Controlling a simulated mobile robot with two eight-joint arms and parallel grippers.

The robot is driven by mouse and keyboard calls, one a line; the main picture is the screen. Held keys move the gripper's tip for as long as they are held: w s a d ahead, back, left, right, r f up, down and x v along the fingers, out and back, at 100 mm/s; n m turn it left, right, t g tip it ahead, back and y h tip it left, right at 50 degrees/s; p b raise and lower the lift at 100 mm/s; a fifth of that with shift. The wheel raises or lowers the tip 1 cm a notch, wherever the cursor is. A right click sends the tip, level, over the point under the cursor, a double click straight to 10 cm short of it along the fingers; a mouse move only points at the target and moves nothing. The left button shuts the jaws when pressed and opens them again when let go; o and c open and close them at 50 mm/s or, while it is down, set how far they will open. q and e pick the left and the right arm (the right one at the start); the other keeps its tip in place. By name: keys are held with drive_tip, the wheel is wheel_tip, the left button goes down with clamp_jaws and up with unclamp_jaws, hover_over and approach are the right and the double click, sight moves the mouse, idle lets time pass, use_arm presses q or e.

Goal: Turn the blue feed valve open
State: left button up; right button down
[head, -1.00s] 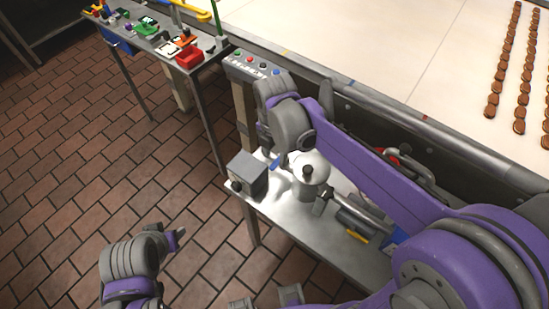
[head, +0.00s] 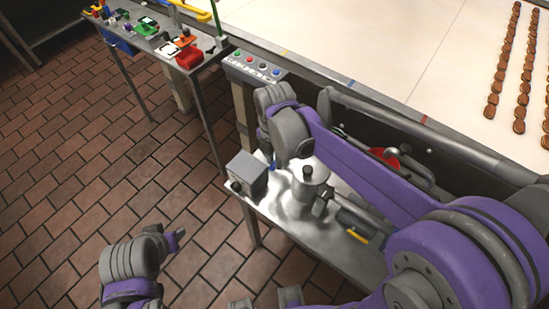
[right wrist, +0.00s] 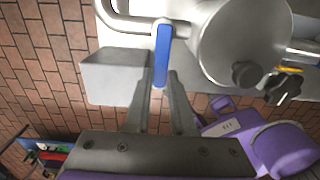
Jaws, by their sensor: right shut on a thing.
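The blue feed valve handle (right wrist: 162,55) stands upright in the right wrist view, at a grey pipe beside the steel hopper (right wrist: 238,45). My right gripper (right wrist: 160,78) is shut on the handle's lower end, one finger on each side. In the head view, my right gripper (head: 266,146) hangs down behind the grey box, left of the hopper (head: 309,180); its fingertips are small and hard to make out there. My left arm's end (head: 176,238) is low on the left, over the floor, away from the valve; its finger state is unclear.
A grey box (head: 247,174) with a dark knob stands on the steel table (head: 275,205) beside the hopper. A button panel (head: 252,66) is behind my right wrist. The conveyor (head: 360,40) with brown cookies runs behind. Tiled floor is open on the left.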

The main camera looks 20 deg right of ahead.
drive_tip(key=shift+w+a+m, duration=0.1)
drive_tip(key=shift+m, duration=0.2)
drive_tip(key=w+m+b, duration=0.1)
drive_tip(key=w+m, duration=0.5)
drive_tip(key=m, duration=0.9)
drive_tip(key=shift+d+m+b, duration=0.25)
drive_tip(key=shift+m+b, duration=0.1)
drive_tip(key=shift+m, duration=0.05)
drive_tip(key=shift+w, duration=0.15)
idle(0.3)
drive_tip(key=c, duration=0.8)
unclamp_jaws()
drive_tip(key=shift+o, duration=0.2)
drive_tip(key=shift+r, duration=0.1)
